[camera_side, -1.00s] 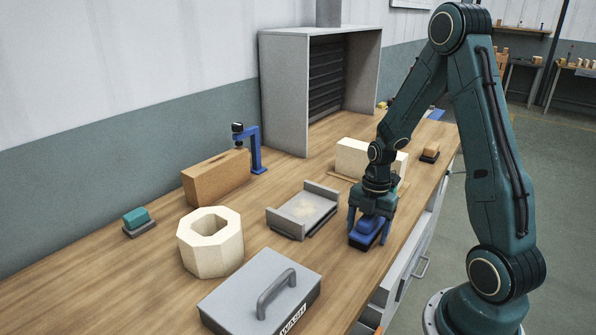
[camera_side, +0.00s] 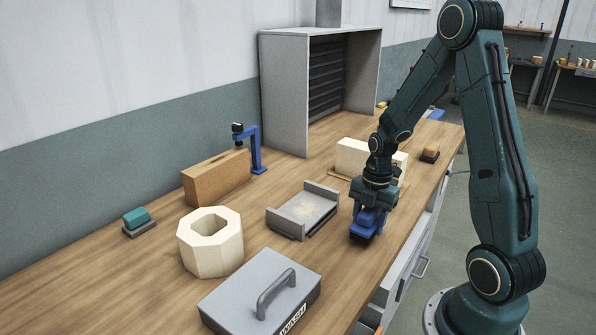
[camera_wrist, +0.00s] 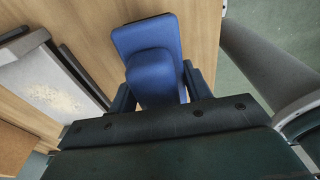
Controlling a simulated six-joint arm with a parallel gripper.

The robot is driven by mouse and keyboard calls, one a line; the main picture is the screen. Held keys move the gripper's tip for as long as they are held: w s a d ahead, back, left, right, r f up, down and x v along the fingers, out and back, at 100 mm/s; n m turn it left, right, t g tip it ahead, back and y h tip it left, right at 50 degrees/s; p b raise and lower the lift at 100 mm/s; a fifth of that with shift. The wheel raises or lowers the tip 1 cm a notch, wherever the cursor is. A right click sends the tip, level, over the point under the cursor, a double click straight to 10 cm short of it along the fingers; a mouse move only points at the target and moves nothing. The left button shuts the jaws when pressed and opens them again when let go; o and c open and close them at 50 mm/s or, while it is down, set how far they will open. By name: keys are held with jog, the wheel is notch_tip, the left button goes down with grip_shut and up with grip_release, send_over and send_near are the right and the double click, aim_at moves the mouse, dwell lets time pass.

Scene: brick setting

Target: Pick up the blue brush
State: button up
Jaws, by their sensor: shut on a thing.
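The blue brush (camera_side: 367,223) is at the front edge side of the bench, right of the grey tray, in the side view. It has a raised blue grip on a flat blue base. My gripper (camera_side: 372,211) is over it from above, with its fingers shut on the raised grip. In the wrist view the blue brush (camera_wrist: 150,60) sits between the fingers of my gripper (camera_wrist: 155,92), its far end sticking out past them. The brush's underside is hidden, and I cannot tell whether it touches the bench.
A grey tray (camera_side: 283,222) with pale dust lies just left of the brush. A cream block (camera_side: 352,157) stands behind. A grey lidded WASH box (camera_side: 243,293), an octagonal cream ring (camera_side: 212,255), a brown block (camera_side: 217,179) and a teal-topped brush (camera_side: 136,217) stand further left.

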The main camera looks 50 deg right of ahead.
notch_tip(320, 180, up, 18)
dwell(0.5)
dwell(0.4)
jog(key=shift+o, duration=1)
jog(key=w+a+f, duration=0.1)
jog(key=w+f, duration=0.3)
jog(key=w, duration=0.7)
jog(key=w+a+f, duration=0.1)
jog(key=w+f, duration=0.4)
jog(key=w, duration=0.6)
jog(key=shift+w+a+f, duration=0.2)
jog(key=shift+w+a, duration=0.15)
jog(key=shift+a, duration=0.05)
